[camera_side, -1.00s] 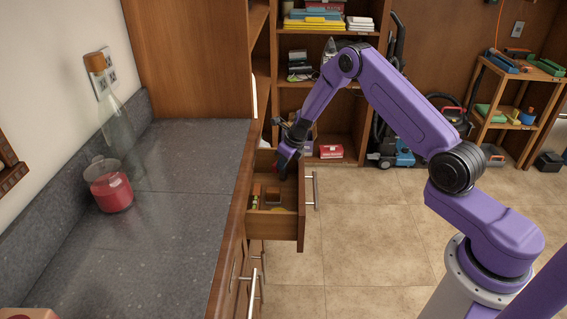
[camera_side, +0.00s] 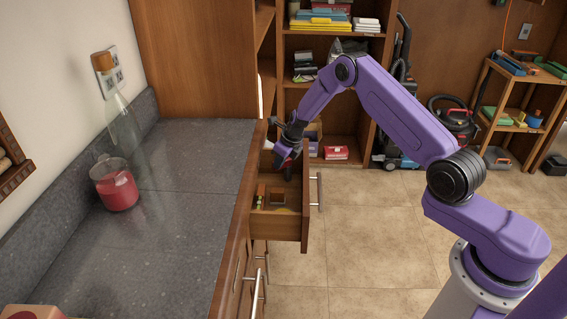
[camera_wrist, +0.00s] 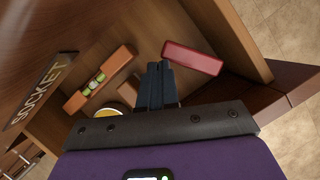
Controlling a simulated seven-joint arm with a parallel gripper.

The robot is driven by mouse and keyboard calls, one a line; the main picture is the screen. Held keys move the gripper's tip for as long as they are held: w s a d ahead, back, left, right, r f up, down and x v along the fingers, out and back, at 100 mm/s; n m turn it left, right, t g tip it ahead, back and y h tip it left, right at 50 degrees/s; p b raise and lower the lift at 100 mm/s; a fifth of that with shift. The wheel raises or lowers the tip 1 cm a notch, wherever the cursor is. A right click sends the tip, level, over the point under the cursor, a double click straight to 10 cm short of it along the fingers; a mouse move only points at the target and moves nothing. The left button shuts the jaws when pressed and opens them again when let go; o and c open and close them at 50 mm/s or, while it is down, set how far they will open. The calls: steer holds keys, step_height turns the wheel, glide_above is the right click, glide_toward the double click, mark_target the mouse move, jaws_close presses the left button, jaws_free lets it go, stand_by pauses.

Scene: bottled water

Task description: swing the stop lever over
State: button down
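I cannot make out a stop lever in either view. My gripper (camera_side: 287,163) reaches down into the far part of an open wooden drawer (camera_side: 276,228). In the wrist view its dark fingers (camera_wrist: 161,68) are together, with nothing visible between them. A red block (camera_wrist: 193,58) lies just right of the fingertips; contact cannot be told. A wooden spirit level (camera_wrist: 98,82) with a yellow-green vial lies to their left. A round yellow-rimmed item (camera_wrist: 106,111) is partly hidden behind my gripper's mount.
A label reading SOCKET (camera_wrist: 40,88) is at the left of the wrist view. The drawer's walls stand close around my gripper. A grey counter (camera_side: 185,220) with a jug of red liquid (camera_side: 118,190) and a glass bottle (camera_side: 123,125) is to the left. Open floor lies right.

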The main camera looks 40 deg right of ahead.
steer(key=shift+w+a, duration=0.1)
steer(key=shift+w, duration=1.45)
